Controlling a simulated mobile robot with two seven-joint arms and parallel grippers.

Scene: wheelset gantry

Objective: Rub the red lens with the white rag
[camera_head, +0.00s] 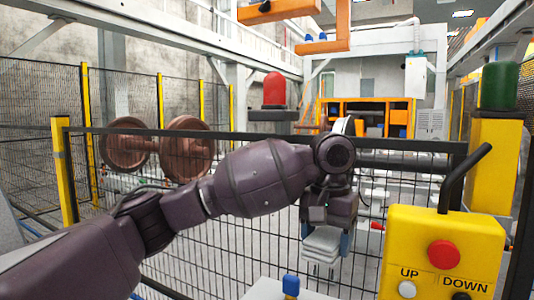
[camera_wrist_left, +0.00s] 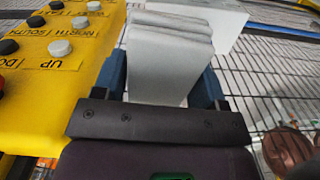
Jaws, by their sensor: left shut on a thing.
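The red lens (camera_head: 275,90) is a domed cylinder standing upright on a dark base, beyond the mesh fence in the head view. My left arm reaches in from the left, and its left gripper (camera_head: 325,246) hangs pointing down, to the right of the lens and well below it. The gripper is shut on the white rag (camera_head: 321,240), a folded, layered cloth between its blue fingers. The rag also shows in the left wrist view (camera_wrist_left: 167,58), sticking out past the fingers. Rag and lens are clearly apart. My right gripper is in neither view.
A yellow control box (camera_head: 440,250) with a red button stands at the front right. A green lens (camera_head: 499,86) tops a yellow post at right. The fence's dark top rail (camera_head: 400,144) crosses the view. Brown wheels (camera_head: 187,148) stand behind it at left.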

